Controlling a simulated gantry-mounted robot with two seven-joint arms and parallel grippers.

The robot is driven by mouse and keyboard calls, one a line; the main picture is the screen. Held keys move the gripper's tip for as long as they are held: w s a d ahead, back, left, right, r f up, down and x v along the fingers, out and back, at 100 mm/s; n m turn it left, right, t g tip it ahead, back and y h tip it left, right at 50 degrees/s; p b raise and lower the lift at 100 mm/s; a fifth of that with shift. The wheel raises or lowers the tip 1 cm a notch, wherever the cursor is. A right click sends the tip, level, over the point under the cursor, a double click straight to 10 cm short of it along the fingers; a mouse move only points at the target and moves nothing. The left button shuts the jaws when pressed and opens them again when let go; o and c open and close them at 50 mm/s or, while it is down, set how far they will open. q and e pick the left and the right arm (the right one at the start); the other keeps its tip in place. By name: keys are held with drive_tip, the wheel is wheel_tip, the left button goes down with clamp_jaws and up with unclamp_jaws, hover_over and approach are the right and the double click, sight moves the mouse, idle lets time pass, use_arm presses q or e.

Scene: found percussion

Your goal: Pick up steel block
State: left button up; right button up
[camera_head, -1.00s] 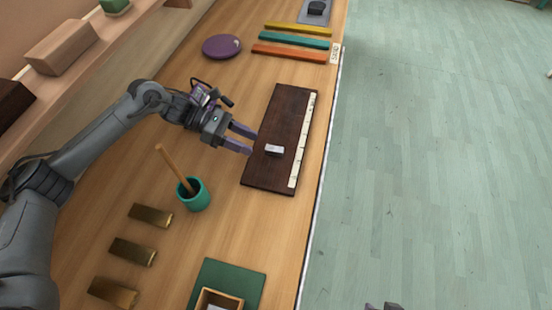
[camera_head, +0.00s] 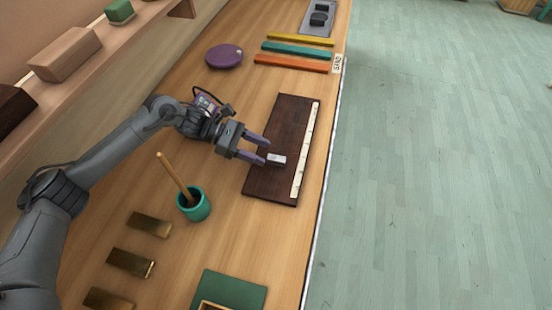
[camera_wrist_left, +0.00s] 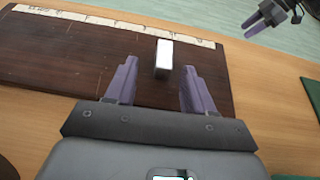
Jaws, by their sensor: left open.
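The steel block (camera_head: 276,160) is a small, pale silver piece lying on the dark brown board (camera_head: 270,187). My left gripper (camera_head: 266,151) is open, with its purple fingers over the board and their tips right beside the block. In the left wrist view the steel block (camera_wrist_left: 163,58) stands just beyond the fingertips, between their lines and nearer the right finger. The gap between the fingers (camera_wrist_left: 158,80) is empty. My right gripper (camera_wrist_left: 264,16) shows at the top right of the left wrist view, away from the board; its finger opening is unclear.
A teal cup (camera_head: 194,204) with a wooden stick stands left of the board. Several brass blocks (camera_head: 131,262) lie at the lower left. Colored bars (camera_head: 297,48) and a purple disc (camera_head: 224,56) lie beyond. A white scale strip (camera_head: 306,150) runs along the board's right side.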

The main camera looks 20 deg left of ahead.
sight(271, 157)
use_arm(q)
drive_tip(key=x, duration=0.4)
drive_tip(key=shift+s+d, duration=0.3)
drive_tip(key=shift+r, duration=0.1)
clamp_jaws()
